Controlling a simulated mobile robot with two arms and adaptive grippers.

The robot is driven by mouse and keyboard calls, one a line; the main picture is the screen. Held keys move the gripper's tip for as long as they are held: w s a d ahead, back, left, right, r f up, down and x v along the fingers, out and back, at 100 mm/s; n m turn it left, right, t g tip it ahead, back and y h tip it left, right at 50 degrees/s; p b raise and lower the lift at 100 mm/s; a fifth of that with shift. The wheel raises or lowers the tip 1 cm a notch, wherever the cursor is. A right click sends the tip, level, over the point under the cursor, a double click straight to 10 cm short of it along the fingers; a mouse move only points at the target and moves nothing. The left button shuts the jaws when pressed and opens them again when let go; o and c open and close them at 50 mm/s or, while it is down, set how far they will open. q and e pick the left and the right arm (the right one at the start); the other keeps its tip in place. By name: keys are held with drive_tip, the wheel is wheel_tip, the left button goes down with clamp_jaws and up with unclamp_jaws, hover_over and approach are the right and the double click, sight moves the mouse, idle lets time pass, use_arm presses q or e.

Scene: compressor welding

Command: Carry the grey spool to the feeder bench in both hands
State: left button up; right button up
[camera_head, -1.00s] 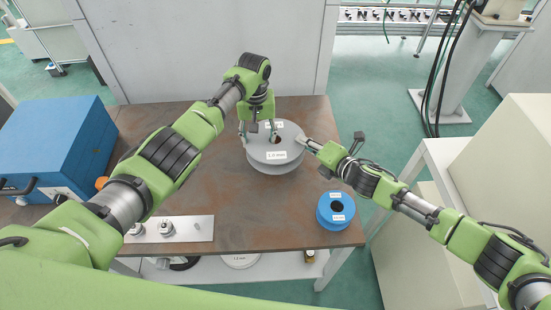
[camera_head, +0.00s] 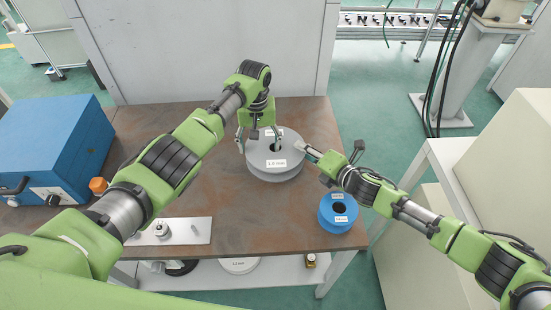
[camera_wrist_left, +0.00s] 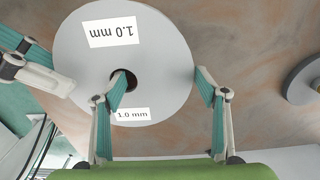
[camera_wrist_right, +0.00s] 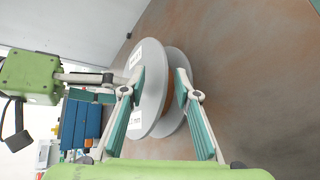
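The grey spool (camera_head: 262,164), with white 1.0 mm labels and a central hole, is over the brown table in the head view. My left gripper (camera_head: 258,141) comes down on it from above. In the left wrist view one finger of this gripper (camera_wrist_left: 162,92) is at the hole and the other lies against the rim of the spool (camera_wrist_left: 160,60). My right gripper (camera_head: 304,150) is at the spool's right edge. In the right wrist view its fingers (camera_wrist_right: 159,85) lie on either side of the spool's flanges (camera_wrist_right: 153,92). The contact under the spool is hidden.
A blue spool (camera_head: 325,220) stands near the table's front right corner. A blue box (camera_head: 50,145) is at the left, and a grey plate with metal parts (camera_head: 195,232) is at the front. The brown tabletop (camera_head: 250,215) is bare in the middle. A white cabinet stands to the right.

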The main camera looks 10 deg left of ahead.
drive_tip(key=shift+a, duration=0.1)
use_arm(q)
drive_tip(key=shift+r, duration=0.2)
use_arm(e)
drive_tip(key=shift+r, duration=0.15)
use_arm(q)
wheel_tip(320, 180, up, 12)
drive_tip(key=shift+f, duration=0.2)
use_arm(e)
drive_tip(key=v, duration=1.2)
